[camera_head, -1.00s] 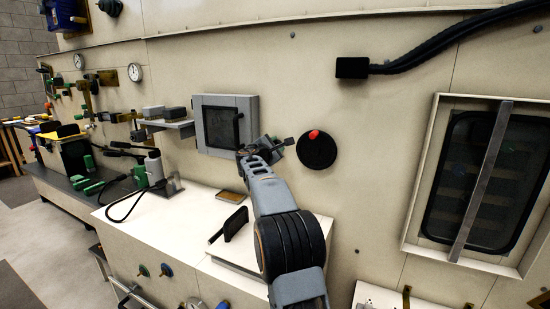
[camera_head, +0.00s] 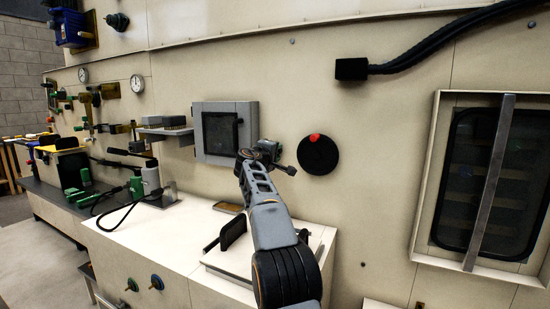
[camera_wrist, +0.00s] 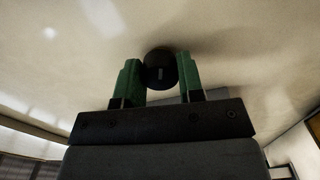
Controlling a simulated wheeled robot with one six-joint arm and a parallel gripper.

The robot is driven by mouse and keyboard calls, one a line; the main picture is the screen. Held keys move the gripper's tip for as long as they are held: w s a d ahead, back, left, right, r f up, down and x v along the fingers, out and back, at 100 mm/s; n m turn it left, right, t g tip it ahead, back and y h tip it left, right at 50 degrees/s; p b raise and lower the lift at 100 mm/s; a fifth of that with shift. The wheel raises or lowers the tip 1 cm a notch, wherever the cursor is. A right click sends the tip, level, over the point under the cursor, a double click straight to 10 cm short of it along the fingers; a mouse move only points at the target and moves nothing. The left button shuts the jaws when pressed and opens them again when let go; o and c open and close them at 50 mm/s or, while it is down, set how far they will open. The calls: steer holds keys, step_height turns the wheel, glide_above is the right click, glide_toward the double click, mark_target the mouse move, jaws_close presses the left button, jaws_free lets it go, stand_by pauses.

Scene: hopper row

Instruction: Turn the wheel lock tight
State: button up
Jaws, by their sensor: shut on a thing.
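In the wrist view, my gripper (camera_wrist: 159,76) has its two green fingers on either side of a small, round black knob (camera_wrist: 160,60), and it is shut on it. The knob stands against the cream wall and has a small pale mark on its face. I take it for the wheel lock, but cannot be sure. In the head view, my gripper (camera_head: 266,150) is at the wall, just right of a grey-framed square hatch (camera_head: 231,131). Its fingers and the knob cannot be made out there. A black disc with a red mark (camera_head: 318,158) is on the wall to its right.
A white counter (camera_head: 160,240) runs below, with a black-handled item (camera_head: 233,229) on it. A large framed window with a metal bar (camera_head: 488,185) is at the right. A thick black cable (camera_head: 445,50) runs above. The wall between disc and window is clear.

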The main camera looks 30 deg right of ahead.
steer(key=shift+f+m, duration=0.1)
steer(key=shift+m, duration=0.5)
steer(key=shift+m+b, duration=0.3)
steer(key=shift+b, duration=0.05)
steer(key=o, duration=0.9)
steer(key=b+v, duration=0.4)
steer(key=v, duration=0.9)
steer(key=shift+s+a, duration=0.25)
steer(key=shift+a, duration=0.05)
